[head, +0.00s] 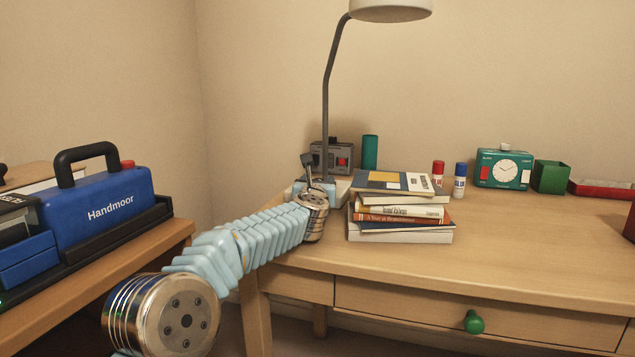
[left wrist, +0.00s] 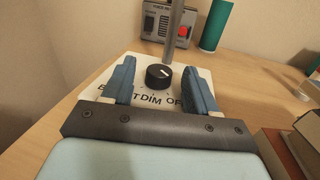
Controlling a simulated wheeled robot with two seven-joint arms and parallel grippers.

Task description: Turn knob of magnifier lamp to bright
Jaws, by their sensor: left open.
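The magnifier lamp stands at the desk's back left, with a dark bent pole (head: 326,110) and a pale shade (head: 390,11). In the left wrist view its white base (left wrist: 150,108) carries a black round knob (left wrist: 158,77) with a small light mark. Lettering in front of the knob reads DIM, with parts of BRIGHT and OFF covered by my fingers. My left gripper (head: 313,180) is at the lamp base; in the wrist view its open blue fingers (left wrist: 160,84) stand on either side of the knob, with gaps to it. My right gripper is not in view.
A stack of books (head: 402,222) lies just right of my left gripper. A grey device (head: 332,158) and a green cylinder (head: 370,152) stand behind. Glue sticks (head: 460,178) and a green clock (head: 503,169) are farther right. The desk's front right is clear.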

